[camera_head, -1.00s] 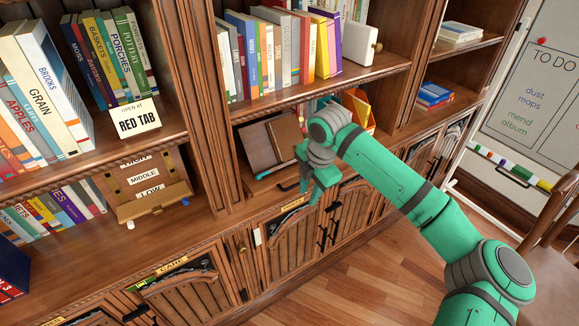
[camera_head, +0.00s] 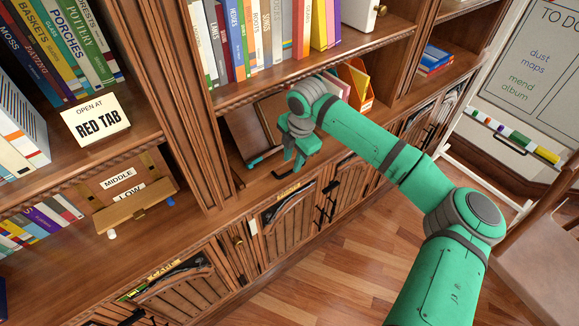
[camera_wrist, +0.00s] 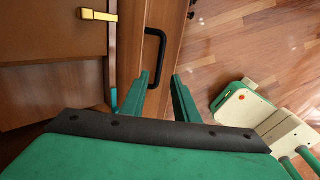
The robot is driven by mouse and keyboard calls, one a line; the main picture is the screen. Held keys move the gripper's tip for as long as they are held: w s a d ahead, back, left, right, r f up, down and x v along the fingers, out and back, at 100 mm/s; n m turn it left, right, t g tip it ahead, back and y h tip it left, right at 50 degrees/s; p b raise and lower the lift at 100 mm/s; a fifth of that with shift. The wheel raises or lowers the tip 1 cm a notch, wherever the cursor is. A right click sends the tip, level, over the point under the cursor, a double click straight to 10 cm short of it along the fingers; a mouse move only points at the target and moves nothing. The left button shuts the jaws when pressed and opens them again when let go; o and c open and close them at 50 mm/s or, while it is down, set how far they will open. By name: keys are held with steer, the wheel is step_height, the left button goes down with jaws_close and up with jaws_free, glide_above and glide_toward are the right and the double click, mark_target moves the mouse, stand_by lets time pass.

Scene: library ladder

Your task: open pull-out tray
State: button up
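The pull-out tray's black bar handle (camera_head: 287,172) is at the front edge of the middle shelf bay. It shows upright in the wrist view (camera_wrist: 163,50), on a brown wooden front. My gripper (camera_head: 293,160) is right by the handle in the head view, pointing down toward it. In the wrist view my gripper (camera_wrist: 162,76) has its two green fingers apart. The lower part of the handle appears between the fingertips; I cannot tell whether they touch it. How far the tray stands out is not clear, as my arm hides part of the bay.
An "OPEN AT RED TAB" card (camera_head: 97,120) stands on the left shelf. Below it is a wooden holder (camera_head: 130,203) with MIDDLE and LOW labels. Orange files (camera_head: 357,87) stand behind my arm. A wooden chair (camera_head: 545,240) is at the right.

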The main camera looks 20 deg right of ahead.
mark_target(289, 171)
steer(key=shift+w+a+f, duration=0.1)
steer(key=shift+w+f, duration=0.1)
steer(key=shift+f, duration=0.6)
steer(key=shift+w+a+f, duration=0.1)
steer(key=shift+w+f, duration=0.05)
steer(key=shift+f, duration=0.7)
steer(key=shift+w+a+f, duration=0.1)
steer(key=shift+w+f, duration=0.1)
steer(key=shift+f, duration=0.6)
jaws_close()
